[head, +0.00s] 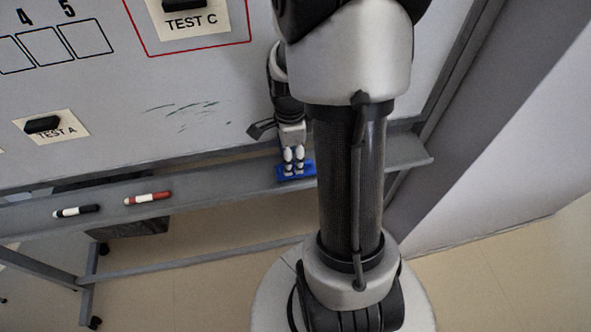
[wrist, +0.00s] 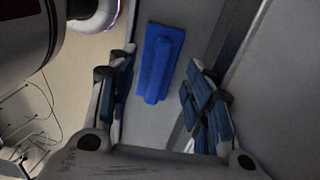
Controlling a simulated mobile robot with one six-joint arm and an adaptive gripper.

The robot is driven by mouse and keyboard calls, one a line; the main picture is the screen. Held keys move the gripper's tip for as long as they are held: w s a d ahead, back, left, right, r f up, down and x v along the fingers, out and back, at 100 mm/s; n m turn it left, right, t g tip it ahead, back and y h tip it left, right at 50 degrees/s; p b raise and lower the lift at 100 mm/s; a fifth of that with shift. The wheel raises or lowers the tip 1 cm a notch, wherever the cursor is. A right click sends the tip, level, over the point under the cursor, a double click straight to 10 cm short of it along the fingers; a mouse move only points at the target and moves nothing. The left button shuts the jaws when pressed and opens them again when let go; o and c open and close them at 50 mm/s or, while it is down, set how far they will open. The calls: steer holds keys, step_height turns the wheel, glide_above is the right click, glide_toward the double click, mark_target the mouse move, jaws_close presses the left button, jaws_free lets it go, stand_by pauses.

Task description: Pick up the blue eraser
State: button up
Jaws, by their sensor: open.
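The blue eraser (head: 284,172) lies on the grey tray under the whiteboard, in the middle of the head view and partly hidden by my gripper. It also shows in the wrist view (wrist: 159,62), lying on the tray beyond the fingertips. My gripper (head: 294,160) is just over the eraser in the head view. In the wrist view its two fingers (wrist: 157,85) are spread apart with the eraser lined up between and ahead of them. The gripper is open and empty. I cannot tell whether the fingertips touch the eraser.
The grey tray (head: 225,178) runs along the whiteboard (head: 120,90). A black-and-white marker (head: 76,211) and a red-and-white marker (head: 147,198) lie on it to the left. Black blocks labelled TEST A (head: 43,124) and TEST C (head: 185,4) are on the board. A wall (head: 500,160) stands at right.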

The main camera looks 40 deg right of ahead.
step_height(320, 180, down, 4)
steer(key=shift+s+d+f+b, duration=0.1)
steer(key=shift+b, duration=0.45)
steer(key=shift+c, duration=0.4)
steer(key=c, duration=0.6)
steer(key=shift+c, duration=0.2)
steer(key=shift+r, duration=0.25)
